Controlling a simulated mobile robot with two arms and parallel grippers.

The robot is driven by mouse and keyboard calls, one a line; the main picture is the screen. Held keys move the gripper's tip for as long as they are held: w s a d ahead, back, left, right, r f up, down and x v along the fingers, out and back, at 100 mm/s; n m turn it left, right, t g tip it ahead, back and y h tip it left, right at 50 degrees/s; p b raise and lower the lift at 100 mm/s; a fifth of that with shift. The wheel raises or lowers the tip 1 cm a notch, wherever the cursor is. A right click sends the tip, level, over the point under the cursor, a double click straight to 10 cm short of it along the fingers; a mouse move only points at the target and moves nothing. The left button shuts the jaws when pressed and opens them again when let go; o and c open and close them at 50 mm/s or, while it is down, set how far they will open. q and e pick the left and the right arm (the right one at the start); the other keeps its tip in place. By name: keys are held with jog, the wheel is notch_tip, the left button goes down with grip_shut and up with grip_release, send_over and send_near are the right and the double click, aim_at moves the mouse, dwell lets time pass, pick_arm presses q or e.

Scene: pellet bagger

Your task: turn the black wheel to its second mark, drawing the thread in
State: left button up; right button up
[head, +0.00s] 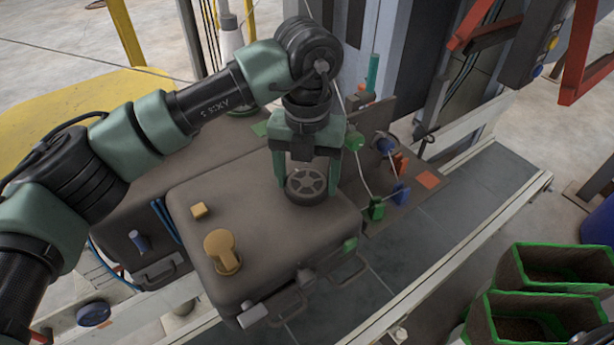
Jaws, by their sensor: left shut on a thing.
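The black wheel (307,186) is a spoked handwheel on the top of a brown machine housing (255,205), near its far right side. My left gripper (306,182) comes down from above with one green finger on each side of the wheel and is shut on its rim. A pale thread (361,172) runs past the right of the gripper, down to a green guide (376,208) and on by blue and orange guides on a side plate. I cannot make out any marks on the wheel. My right gripper does not show.
A yellow knob (222,250) and a small yellow block (199,211) stand on the housing left of the wheel. Green-rimmed bins (515,320) are at the lower right. A red frame (585,60) stands at the upper right. A grey conveyor strip (480,205) lies right of the housing.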

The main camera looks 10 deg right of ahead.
pick_arm(q)
jog(key=m+b, duration=0.2)
jog(key=b, duration=0.1)
jog(key=m+b, duration=0.1)
jog(key=shift+f+m+b, duration=0.25)
jog(key=shift+m+b, duration=0.15)
jog(key=m+b, duration=0.2)
jog(key=shift+r+m, duration=0.1)
jog(key=shift+m, duration=0.3)
jog(key=m+b, duration=0.1)
jog(key=m, duration=0.1)
jog(key=shift+m, duration=0.3)
jog(key=m+b, duration=0.1)
jog(key=m, duration=0.1)
jog(key=shift+r+m, duration=0.1)
jog(key=shift+m, duration=0.3)
jog(key=m, duration=0.3)
jog(key=shift+m, duration=0.3)
jog(key=m, duration=0.3)
jog(key=shift+m+b, duration=0.3)
jog(key=m, duration=0.4)
jog(key=shift+m, duration=0.3)
